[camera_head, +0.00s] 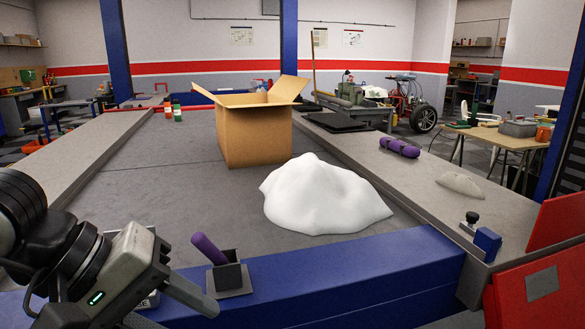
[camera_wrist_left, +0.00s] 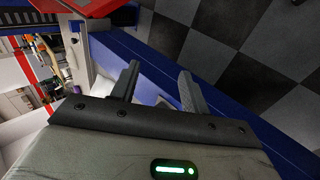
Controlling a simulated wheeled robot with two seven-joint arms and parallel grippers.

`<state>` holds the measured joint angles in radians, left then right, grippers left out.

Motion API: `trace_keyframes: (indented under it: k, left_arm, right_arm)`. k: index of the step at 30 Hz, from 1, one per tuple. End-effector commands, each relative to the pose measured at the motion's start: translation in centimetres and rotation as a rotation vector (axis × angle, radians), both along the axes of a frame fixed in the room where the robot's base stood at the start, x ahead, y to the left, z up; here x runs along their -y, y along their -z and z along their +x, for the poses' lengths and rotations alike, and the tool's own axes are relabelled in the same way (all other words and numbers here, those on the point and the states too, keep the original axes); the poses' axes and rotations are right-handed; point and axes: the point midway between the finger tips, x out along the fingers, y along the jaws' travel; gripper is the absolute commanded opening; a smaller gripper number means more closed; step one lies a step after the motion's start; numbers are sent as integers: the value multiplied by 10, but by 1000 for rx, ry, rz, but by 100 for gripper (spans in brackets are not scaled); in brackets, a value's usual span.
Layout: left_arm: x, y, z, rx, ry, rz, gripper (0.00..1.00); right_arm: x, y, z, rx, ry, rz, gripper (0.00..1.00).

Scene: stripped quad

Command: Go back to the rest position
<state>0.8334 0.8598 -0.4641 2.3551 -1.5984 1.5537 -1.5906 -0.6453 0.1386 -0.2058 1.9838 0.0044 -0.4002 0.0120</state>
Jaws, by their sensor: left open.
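My left gripper (camera_head: 180,312) is at the bottom left of the head view, over the near blue edge of the platform. Its two fingers stand apart with nothing between them, as the left wrist view also shows (camera_wrist_left: 159,72). A small dark holder (camera_head: 230,276) with a purple-handled item (camera_head: 208,249) leaning in it is on the blue beam, just right of the gripper and apart from it as far as I can tell. My right gripper is not in view.
An open cardboard box (camera_head: 254,132) and a white mound (camera_head: 322,200) stand on the grey platform (camera_head: 130,185). A purple roll (camera_head: 399,147) lies on the right ledge. Red panels (camera_head: 558,222) are at the right.

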Motion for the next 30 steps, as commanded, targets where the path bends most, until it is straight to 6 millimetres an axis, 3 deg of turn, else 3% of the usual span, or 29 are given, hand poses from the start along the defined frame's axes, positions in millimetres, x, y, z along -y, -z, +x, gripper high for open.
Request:
trace_keyframes:
  k: [5, 8, 10, 12, 14, 17, 18, 21, 23, 27, 30]
  left_arm:
    - [50, 2, -27, -375, -36, -363, 46]
    - [75, -10, -38, -689, -96, -619, 46]
    - [87, -23, -37, -990, -170, -838, 46]
    - [88, -34, -22, -1373, -277, -1086, 46]
    - [78, -33, 2, -1734, -389, -1299, 46]
    - [46, 7, 49, -2349, -590, -1635, 46]
    - [33, 31, 61, 2519, 646, 1718, 46]
    - [5, 101, 75, 2115, 565, 1404, 46]
    - [-7, 146, 72, 1896, 513, 1250, 46]
    - [-25, 243, 40, 1435, 387, 963, 46]
    - [-30, 297, 6, 1170, 308, 817, 46]
  right_arm:
    - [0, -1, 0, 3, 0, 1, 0]
    - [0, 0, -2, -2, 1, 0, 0]
    - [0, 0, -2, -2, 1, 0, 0]
    - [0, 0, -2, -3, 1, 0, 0]
    - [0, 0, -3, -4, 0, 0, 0]
    - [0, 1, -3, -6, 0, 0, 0]
    - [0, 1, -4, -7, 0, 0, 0]
    - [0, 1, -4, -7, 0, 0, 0]
    - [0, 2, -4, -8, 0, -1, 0]
    - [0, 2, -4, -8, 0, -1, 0]
    - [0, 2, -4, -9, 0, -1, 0]
